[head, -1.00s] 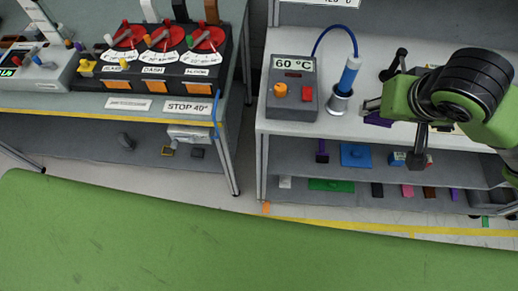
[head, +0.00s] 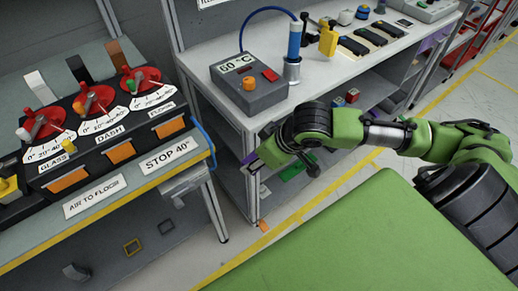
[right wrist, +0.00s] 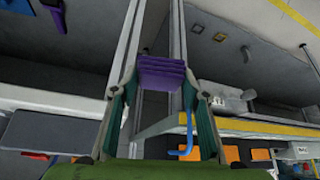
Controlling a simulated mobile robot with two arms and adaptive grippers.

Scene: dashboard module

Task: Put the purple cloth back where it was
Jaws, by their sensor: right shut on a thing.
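The purple cloth (right wrist: 162,76) is a folded, flat stack between the fingertips of my right gripper in the right wrist view. In the head view my right gripper (head: 250,160) is in front of the left end of the white bench, below its top. A small purple bit of the cloth (head: 248,157) shows at its tips there. The right gripper (right wrist: 162,90) is shut on the cloth and holds it in the air. The arm hides part of the lower shelves. My left gripper is not in view.
The white bench (head: 345,60) carries a 60 °C control box (head: 248,85) and a blue-handled tool in a metal holder (head: 293,60). A dark lever panel (head: 100,125) stands on the yellow-edged left bench. A gap separates the benches. Another purple item (head: 427,43) shows at right.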

